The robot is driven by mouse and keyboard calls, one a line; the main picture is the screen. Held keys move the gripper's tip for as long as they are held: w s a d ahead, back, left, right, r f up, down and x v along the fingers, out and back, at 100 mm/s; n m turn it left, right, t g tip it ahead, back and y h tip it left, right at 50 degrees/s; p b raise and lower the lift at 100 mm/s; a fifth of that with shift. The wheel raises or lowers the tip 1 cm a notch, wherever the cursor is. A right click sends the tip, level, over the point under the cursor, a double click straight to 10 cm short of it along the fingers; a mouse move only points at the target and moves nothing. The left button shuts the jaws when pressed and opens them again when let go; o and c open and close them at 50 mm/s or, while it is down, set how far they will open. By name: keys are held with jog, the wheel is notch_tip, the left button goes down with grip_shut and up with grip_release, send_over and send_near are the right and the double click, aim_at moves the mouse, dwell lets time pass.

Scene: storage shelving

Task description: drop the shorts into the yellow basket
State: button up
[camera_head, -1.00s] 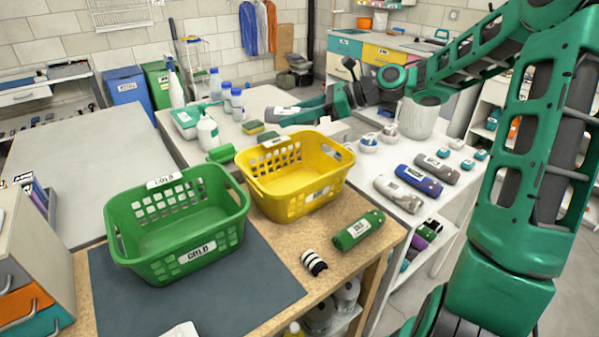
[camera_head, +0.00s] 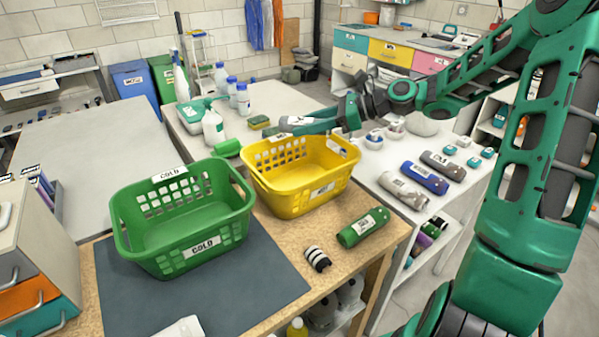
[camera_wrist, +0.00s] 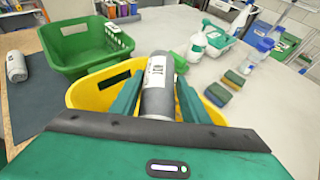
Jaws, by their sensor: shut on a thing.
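The yellow basket (camera_head: 300,199) stands on the wooden table beside the green basket and looks empty inside where I can see. My gripper (camera_head: 303,123) is at the far side of the yellow basket, above its back rim. In the wrist view my gripper is shut on a rolled grey cloth with a white label, the shorts (camera_wrist: 158,105). The roll points away from the gripper, over the yellow basket (camera_wrist: 88,92), whose near part is hidden behind the roll and my fingers.
The green basket (camera_head: 185,247) stands left on a dark mat (camera_head: 255,305). Bottles (camera_head: 213,128) and sponges (camera_head: 259,121) stand behind. Several rolls lie on the white table to the right.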

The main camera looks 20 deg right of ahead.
jog(key=shift+f, duration=0.7)
jog(key=o, duration=1.2)
jog(key=v, duration=1)
jog(key=shift+s+d+r, duration=0.15)
jog(key=shift+d+r, duration=0.05)
jog(key=shift+d, duration=0.15)
